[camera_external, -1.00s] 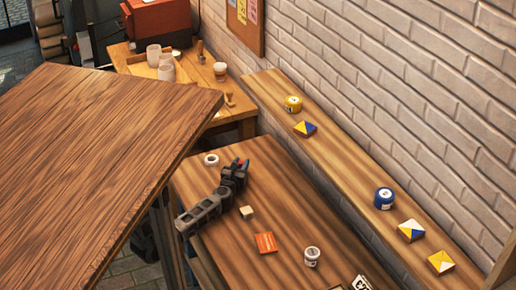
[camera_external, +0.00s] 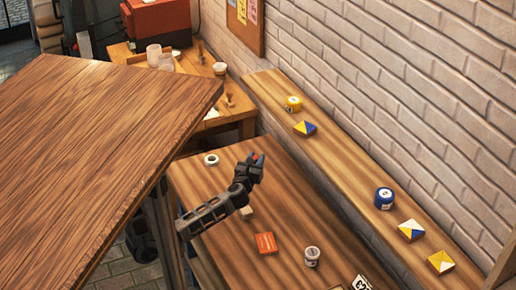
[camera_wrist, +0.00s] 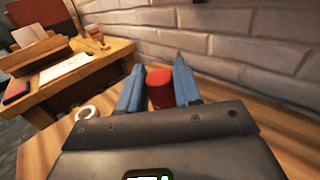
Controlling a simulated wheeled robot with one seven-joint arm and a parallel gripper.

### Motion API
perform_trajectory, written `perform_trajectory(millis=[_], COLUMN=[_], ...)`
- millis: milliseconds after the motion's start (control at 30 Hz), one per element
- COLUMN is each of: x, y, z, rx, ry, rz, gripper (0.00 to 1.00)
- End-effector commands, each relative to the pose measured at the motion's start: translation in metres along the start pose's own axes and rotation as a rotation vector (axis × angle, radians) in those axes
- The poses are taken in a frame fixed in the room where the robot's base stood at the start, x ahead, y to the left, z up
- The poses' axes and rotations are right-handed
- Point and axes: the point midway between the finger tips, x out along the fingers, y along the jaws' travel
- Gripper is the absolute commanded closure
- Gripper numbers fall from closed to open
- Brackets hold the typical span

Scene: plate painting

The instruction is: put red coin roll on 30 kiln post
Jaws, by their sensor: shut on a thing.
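My gripper (camera_external: 256,160) is shut on the red coin roll (camera_wrist: 160,88), which stands between the two blue fingers in the wrist view. In the external view only a small red bit of the roll (camera_external: 255,157) shows at the fingertips, above the back part of the workbench. A white round post with a dark hole (camera_external: 211,160) stands at the back left of the bench, left of my gripper. Another white round post with dark marking (camera_external: 312,256) stands at the front right. I cannot read a 30 on either post.
The wall shelf (camera_external: 345,163) holds a yellow jar (camera_external: 293,104), a blue jar (camera_external: 384,198) and several painted tiles. A large wooden tabletop (camera_external: 90,150) fills the left.

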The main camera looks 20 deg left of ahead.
Motion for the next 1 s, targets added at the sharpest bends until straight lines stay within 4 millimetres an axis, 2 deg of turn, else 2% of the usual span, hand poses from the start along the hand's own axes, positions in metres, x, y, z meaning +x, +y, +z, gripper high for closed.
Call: perform_trajectory(millis=[167,267,367,533,700,800,900,1000], x=[-0.014,-0.034,-0.063,-0.123,-0.181,-0.205,-0.222,-0.227], y=[-0.015,-0.032,-0.05,-0.072,-0.08,-0.08,-0.079,-0.076], z=[0.004,0.007,0.013,0.023,0.03,0.032,0.034,0.032], rx=[-0.001,-0.001,-0.001,-0.001,0.003,0.003,0.004,0.006], ry=[-0.001,-0.003,-0.003,-0.003,-0.001,-0.001,0.0,0.001], rz=[0.013,0.038,0.078,0.152,0.222,0.253,0.273,0.285], gripper=[1.0,1.0,1.0,1.0,1.0,1.0,1.0,1.0])
